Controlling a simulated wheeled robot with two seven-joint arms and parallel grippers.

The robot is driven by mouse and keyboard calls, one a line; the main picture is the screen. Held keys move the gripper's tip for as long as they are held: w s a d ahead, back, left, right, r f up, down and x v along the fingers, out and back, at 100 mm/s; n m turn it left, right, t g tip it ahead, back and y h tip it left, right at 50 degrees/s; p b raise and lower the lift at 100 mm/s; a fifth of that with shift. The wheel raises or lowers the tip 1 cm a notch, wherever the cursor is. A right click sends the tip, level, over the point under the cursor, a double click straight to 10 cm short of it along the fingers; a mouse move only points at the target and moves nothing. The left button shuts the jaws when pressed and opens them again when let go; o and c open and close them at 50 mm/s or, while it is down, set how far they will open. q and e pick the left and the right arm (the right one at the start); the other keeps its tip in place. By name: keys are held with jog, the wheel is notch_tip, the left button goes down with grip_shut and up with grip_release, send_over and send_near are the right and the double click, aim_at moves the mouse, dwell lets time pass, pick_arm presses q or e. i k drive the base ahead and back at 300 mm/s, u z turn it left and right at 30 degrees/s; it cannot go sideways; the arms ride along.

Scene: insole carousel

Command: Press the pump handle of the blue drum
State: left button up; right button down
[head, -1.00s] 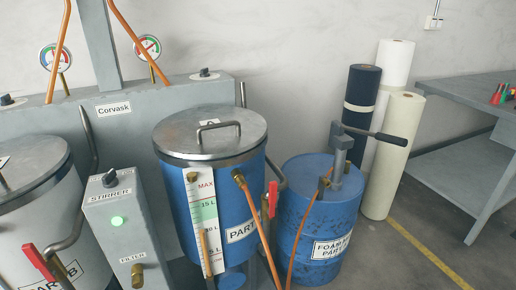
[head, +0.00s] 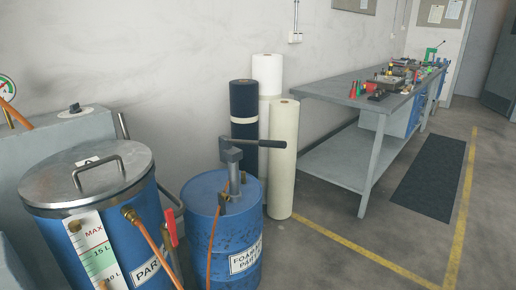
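The blue drum (head: 236,225) stands on the floor in the lower middle of the head view, with a white label reading "FOAM" on its front. A grey pump stands upright on its lid. The pump handle (head: 258,143) is a dark lever with a black grip pointing right, roughly level. An orange hose runs down from the pump along the drum's front. Neither of my grippers shows in the head view.
A lidded blue tank (head: 128,228) with a level scale stands left of the drum, close to it. Fabric rolls (head: 283,160) stand behind the drum. A grey workbench (head: 345,95) with tools runs along the wall. Floor to the right is open, with yellow lines and a dark mat (head: 430,180).

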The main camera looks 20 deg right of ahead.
aim_at(282, 144)
jog(key=k, duration=0.55)
jog(key=z, duration=0.15)
jog(key=i, duration=1.4)
jog(key=u, duration=0.45)
